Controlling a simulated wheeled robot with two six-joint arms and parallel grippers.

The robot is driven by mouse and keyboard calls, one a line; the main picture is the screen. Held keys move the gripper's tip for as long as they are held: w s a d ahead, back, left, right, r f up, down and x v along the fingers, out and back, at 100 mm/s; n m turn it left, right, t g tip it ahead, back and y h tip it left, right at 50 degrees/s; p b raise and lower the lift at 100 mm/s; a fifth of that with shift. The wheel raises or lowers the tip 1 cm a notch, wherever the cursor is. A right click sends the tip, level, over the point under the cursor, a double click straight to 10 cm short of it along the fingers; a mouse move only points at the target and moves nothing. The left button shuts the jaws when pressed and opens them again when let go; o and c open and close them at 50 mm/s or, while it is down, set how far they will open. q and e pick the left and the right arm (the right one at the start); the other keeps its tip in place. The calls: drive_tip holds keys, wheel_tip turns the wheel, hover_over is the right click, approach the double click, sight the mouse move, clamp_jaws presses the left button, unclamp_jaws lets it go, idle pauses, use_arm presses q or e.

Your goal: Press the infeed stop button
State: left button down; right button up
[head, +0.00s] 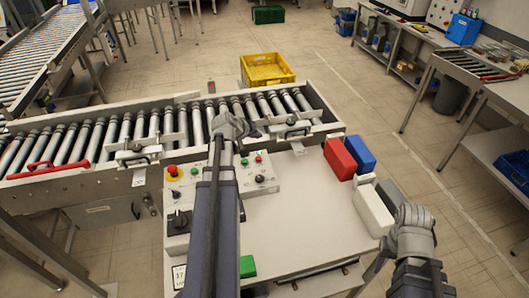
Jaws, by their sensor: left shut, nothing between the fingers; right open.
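The control panel (206,186) lies on the near side of the conveyor. It carries a red mushroom button on a yellow base (174,171), small red and green buttons, and black knobs. Labels are too small to read, so I cannot tell which is the infeed stop button. My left gripper (238,125) is shut and empty, over the conveyor's near edge just beyond the panel. My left forearm crosses and hides the middle of the panel. My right gripper (413,214) is open and empty, right of the worktable, beside the white box.
The roller conveyor (110,180) crosses behind the panel, with a red handle (42,167) at left. Red (339,158), blue (360,155) and white (373,209) boxes stand at the worktable's right edge. A green block (247,266) lies near the front. The table's middle is clear.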

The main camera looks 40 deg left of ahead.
sight(257, 160)
use_arm(q)
drive_tip(key=shift+s, duration=0.1)
drive_tip(key=shift+f, duration=0.1)
wheel_tip(257, 160, down, 9)
drive_tip(key=b, duration=0.8)
drive_tip(key=shift+r+b, duration=0.2)
drive_tip(key=shift+b, duration=0.2)
idle(1.5)
drive_tip(key=shift+f+b, duration=0.4)
drive_tip(key=shift+f+b, duration=0.4)
drive_tip(key=shift+b, duration=0.05)
idle(0.6)
drive_tip(key=shift+r, duration=0.1)
idle(0.3)
drive_tip(key=shift+r+p, duration=0.75)
drive_tip(key=shift+p, duration=0.1)
